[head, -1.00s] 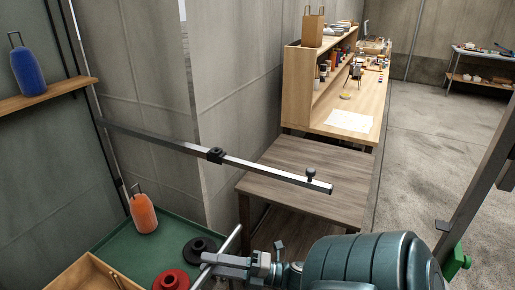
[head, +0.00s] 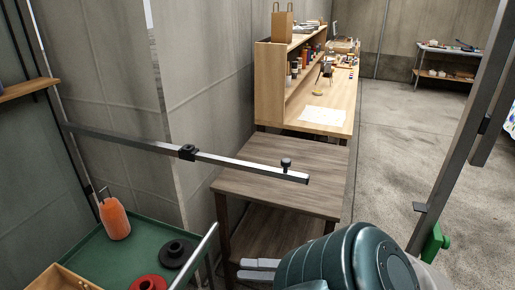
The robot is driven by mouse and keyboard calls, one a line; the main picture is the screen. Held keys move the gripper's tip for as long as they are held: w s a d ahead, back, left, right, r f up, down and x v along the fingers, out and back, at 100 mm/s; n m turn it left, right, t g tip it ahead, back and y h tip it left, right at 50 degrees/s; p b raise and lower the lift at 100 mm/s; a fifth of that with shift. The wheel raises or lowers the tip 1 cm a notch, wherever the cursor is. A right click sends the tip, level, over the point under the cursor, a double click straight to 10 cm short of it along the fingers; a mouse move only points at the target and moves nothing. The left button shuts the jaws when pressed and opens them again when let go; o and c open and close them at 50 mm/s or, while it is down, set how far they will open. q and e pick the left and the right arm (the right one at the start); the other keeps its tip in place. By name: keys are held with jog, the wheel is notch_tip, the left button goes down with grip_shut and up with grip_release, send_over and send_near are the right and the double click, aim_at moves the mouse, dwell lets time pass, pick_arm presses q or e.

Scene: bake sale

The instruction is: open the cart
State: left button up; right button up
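The cart shows at the lower left as a green tray top (head: 135,248) with a pale metal rail (head: 198,254) along its right side. A grey metal bar (head: 240,165) runs across above it, with a black clamp (head: 187,152) partway along and a black knob (head: 286,164) near its free right end. The bar looks straight and closed across the view. My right gripper (head: 259,269) is at the bottom centre, right of the rail and below the bar. Its two grey fingers are slightly apart, with nothing seen between them. My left gripper is not in view.
An orange bottle (head: 114,219), a black disc (head: 175,252), a red disc (head: 148,283) and a wooden box (head: 62,279) are on the green tray. A brown table (head: 285,185) stands behind my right arm. A metal post (head: 455,150) with a green block (head: 435,243) rises at the right.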

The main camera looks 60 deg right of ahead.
jog(key=shift+v, duration=0.8)
jog(key=w+a+f+m+g+h, duration=0.1)
jog(key=w+f+m+h, duration=0.3)
jog(key=f, duration=0.6)
jog(key=a+f+m+g+h, duration=0.1)
jog(key=a+f+m+h, duration=0.1)
jog(key=f+m, duration=0.6)
jog(key=w+a+f+m+g+h, duration=0.1)
jog(key=w+f+m+h, duration=0.2)
jog(key=f, duration=0.8)
jog(key=s+a+f+m+g, duration=0.2)
jog(key=a+f+m+g, duration=0.1)
jog(key=a+f, duration=0.7)
jog(key=s+a+f+m+g+y, duration=0.1)
jog(key=a+f+m+g, duration=0.3)
jog(key=a+f, duration=0.6)
jog(key=s+a+g, duration=0.1)
jog(key=a, duration=0.2)
jog(key=shift+s+a+f+g+y, duration=0.2)
jog(key=shift+s+f+g+y, duration=0.1)
jog(key=shift+f, duration=0.1)
